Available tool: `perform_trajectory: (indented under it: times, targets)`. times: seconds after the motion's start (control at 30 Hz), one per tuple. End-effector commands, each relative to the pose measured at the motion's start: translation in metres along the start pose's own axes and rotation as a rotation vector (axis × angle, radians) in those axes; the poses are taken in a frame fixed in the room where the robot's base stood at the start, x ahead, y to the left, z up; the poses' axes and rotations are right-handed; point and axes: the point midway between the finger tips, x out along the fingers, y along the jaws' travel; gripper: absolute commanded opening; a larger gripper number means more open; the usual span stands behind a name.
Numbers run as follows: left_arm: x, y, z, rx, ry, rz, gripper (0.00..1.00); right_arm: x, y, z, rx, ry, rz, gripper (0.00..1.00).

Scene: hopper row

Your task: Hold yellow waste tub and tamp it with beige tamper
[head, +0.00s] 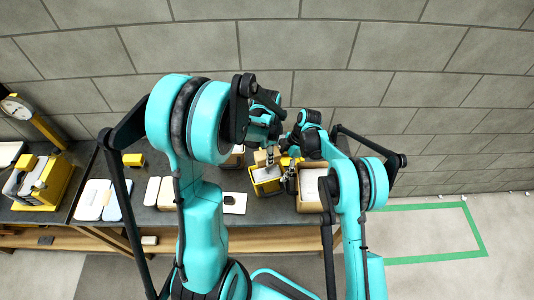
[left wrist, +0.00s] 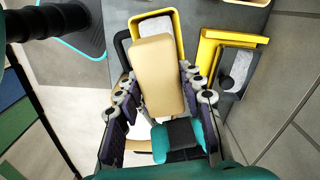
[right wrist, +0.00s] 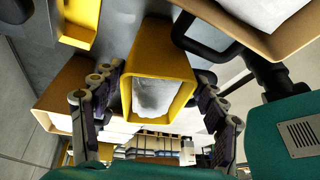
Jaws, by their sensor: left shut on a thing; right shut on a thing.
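The beige tamper (left wrist: 157,75) is a rounded block between the fingers of my left gripper (left wrist: 158,92), which is shut on it. The yellow waste tub (left wrist: 163,25) lies just beyond the block in the left wrist view, partly hidden by it. In the head view the tub (head: 265,174) stands on the dark bench, under my left gripper. In the right wrist view the tub (right wrist: 186,80) shows grey waste inside, between the fingers of my right gripper (right wrist: 158,82), which is shut on it. I cannot tell whether tamper and waste touch.
A tan bin (head: 310,203) with pale contents stands right of the tub. Pale pads and a white card (head: 235,203) lie on the bench to the left. A yellow rack (head: 42,182) and a dial scale (head: 17,107) stand at the far left. A block wall closes the back.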

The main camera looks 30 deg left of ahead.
Motion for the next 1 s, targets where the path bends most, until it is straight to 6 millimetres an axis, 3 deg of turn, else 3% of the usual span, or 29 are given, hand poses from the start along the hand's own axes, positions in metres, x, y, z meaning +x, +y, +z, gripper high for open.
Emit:
perform_trajectory:
  times: [0.53,1.0]
  targets:
    - [0.045,0.000,0.000,-0.002,0.000,0.000,0.03,0.000,0.000,0.000,0.000,0.000,0.000,0.45]
    - [0.050,0.000,0.000,-0.002,0.000,0.000,0.03,0.000,0.000,0.000,0.000,0.000,0.000,0.45]
